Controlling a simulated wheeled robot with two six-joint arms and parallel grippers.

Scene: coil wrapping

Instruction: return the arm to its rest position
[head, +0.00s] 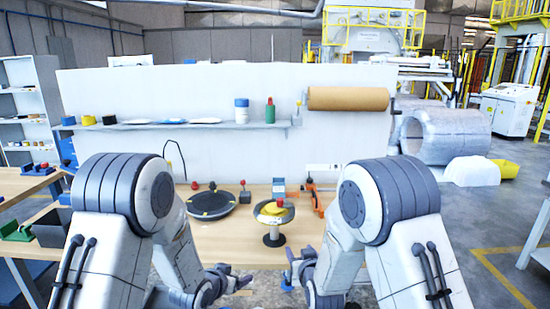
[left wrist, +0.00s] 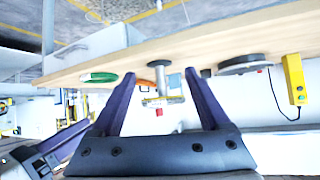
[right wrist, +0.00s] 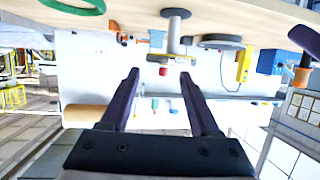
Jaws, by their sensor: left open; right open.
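My left gripper (head: 232,280) and my right gripper (head: 298,262) hang low in front of the workbench's near edge in the head view, with a gap between them. Both arms are bent, their large grey-banded joints high at left and right. In the left wrist view the two dark fingers (left wrist: 160,82) are spread with nothing held between them. In the right wrist view the fingers (right wrist: 159,72) are also apart and empty. Both wrist views look upside down at the bench. A round stand (head: 273,238) with a ring and red knob shows beyond the fingers, apart from them.
The wooden workbench (head: 225,245) carries a black disc (head: 211,207), a small blue-grey box (head: 279,188) and an orange tool (head: 315,198). A white panel behind holds a shelf (head: 180,125) and a brown roll (head: 347,98). A side table (head: 22,185) stands left; open floor lies right.

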